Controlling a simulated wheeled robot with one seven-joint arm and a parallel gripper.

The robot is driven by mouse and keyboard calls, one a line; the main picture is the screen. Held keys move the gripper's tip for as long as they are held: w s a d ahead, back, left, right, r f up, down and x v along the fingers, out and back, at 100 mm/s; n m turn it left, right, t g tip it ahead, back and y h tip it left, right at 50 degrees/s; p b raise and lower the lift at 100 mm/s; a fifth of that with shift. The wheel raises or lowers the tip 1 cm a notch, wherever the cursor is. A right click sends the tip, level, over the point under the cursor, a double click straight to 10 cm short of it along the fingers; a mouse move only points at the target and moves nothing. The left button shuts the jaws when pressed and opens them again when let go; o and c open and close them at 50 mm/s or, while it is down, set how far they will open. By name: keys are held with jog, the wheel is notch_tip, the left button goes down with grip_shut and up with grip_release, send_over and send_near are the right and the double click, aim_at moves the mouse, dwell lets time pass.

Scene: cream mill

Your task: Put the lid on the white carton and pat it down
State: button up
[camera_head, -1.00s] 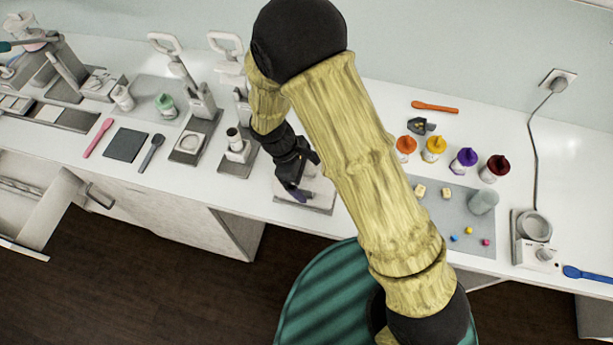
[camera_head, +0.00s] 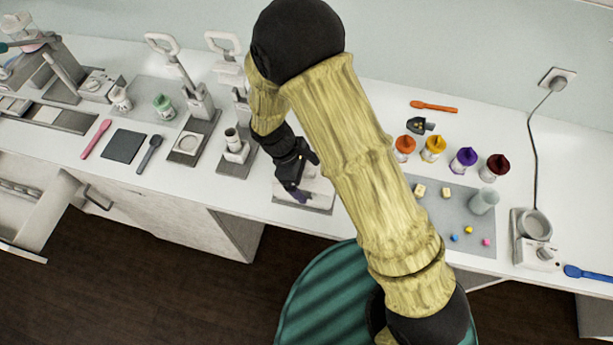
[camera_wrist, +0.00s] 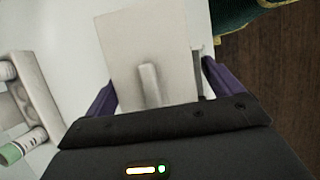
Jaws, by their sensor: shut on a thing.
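My gripper (camera_head: 297,193) has purple fingers and points down over a white, box-like thing (camera_head: 319,186) at the counter's front edge. This may be the carton; my gripper and arm hide part of it. In the wrist view, a pale flat piece with a raised ridge (camera_wrist: 127,52), which looks like the lid, lies between the spread fingers of my gripper (camera_wrist: 157,90). My gripper is shut on it. I cannot tell whether the lid touches the carton beneath it.
A grey base (camera_head: 290,202) lies under the white thing. A small press (camera_head: 236,150) stands close to its left. To the right are a grey mat (camera_head: 460,206) with small pieces, several colored-cap bottles and a hotplate (camera_head: 536,254). A drawer (camera_head: 30,200) stands open at left.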

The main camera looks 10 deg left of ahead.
jog(key=shift+w+d+f, duration=0.1)
jog(key=shift+w+d, duration=0.05)
jog(key=shift+w, duration=0.05)
jog(key=o, duration=0.7)
jog(key=shift+c, duration=0.2)
jog(key=shift+w, duration=0.15)
jog(key=shift+d, duration=0.1)
jog(key=shift+s+a, duration=0.25)
jog(key=shift+s+a+r+p, duration=0.1)
jog(key=shift+r+p, duration=0.25)
jog(key=shift+r, duration=0.05)
jog(key=shift+d+r, duration=0.2)
jog(key=shift+r, duration=0.15)
jog(key=shift+r+p, duration=0.8)
jog(key=shift+p, duration=0.1)
jog(key=shift+r+p, duration=1.5)
jog(key=shift+r, duration=0.45)
